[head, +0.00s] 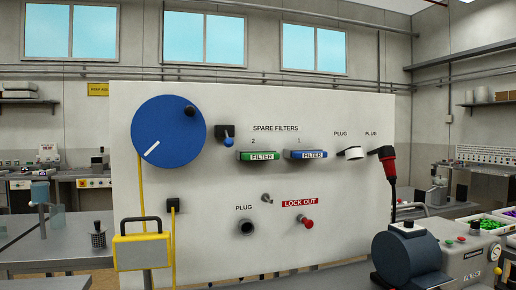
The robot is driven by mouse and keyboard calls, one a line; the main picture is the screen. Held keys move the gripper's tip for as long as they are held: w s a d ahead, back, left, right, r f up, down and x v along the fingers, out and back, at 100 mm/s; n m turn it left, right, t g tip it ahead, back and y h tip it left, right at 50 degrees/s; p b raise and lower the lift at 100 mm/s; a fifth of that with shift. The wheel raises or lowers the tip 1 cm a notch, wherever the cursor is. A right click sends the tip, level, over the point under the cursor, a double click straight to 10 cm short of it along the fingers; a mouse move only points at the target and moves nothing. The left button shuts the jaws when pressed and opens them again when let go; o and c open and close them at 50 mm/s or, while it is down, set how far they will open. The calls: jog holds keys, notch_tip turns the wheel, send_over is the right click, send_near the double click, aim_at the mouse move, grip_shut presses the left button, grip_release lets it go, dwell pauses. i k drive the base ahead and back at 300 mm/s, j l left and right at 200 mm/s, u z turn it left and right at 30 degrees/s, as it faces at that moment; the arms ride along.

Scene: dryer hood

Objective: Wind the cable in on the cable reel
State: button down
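The cable reel (168,132) is a large blue disc on the upper left of the white panel. A black crank knob (190,111) sits near its upper right rim, and a white stripe (152,150) marks its lower left part. The yellow cable (141,185) hangs from the reel's left side down to a yellow-framed box (142,250) at the panel's lower left. A second yellow length (173,245) hangs below a small black block (173,205) and runs out of the picture. My gripper is not in view.
A black plate with a blue-tipped lever (228,140) is right of the reel. Green (258,155) and blue (306,154) filters, a red-and-black plug (386,160) and a red lock-out knob (308,223) are farther right. A blue-grey machine (408,258) stands at the front right.

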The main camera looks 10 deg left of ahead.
aim_at(168, 131)
jog(key=u, duration=1.2)
